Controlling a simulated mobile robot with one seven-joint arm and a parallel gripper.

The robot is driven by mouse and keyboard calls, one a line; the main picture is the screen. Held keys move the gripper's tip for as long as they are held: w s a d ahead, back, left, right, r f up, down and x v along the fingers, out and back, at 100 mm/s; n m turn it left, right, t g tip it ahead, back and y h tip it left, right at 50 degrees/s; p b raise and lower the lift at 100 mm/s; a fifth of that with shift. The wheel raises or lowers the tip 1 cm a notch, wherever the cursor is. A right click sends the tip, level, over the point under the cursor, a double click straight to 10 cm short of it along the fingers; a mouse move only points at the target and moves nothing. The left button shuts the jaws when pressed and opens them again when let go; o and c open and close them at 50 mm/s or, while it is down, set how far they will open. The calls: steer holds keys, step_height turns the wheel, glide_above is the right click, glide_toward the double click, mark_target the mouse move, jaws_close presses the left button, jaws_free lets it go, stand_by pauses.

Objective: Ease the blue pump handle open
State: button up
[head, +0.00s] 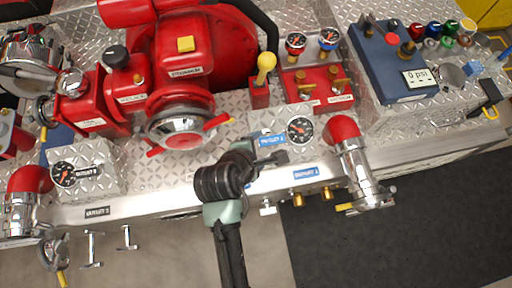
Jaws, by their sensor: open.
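I cannot pick out a blue pump handle with certainty. Blue labels sit by my gripper (272,150): one upper label (271,140) beside a round gauge (300,130), and one lower label (306,173) on the front rail. A red elbow outlet (342,132) with a metal valve (364,182) and yellow lever stands to the right. My gripper is open, over the front edge of the pump deck left of that gauge. Its dark fingers point right, and I see nothing held. My arm hides part of the deck behind it. Finger contact cannot be told.
A red pump (190,60) with a metal cap (178,128) stands behind left. A yellow-knobbed lever (265,66) and a blue box (390,65) reading 0 psi stand behind. Brass fittings (299,199) protrude below the rail. A dark floor mat (420,235) lies clear.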

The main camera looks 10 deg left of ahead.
steer(key=shift+v, duration=1.4)
steer(key=shift+f, duration=0.1)
stand_by(2.2)
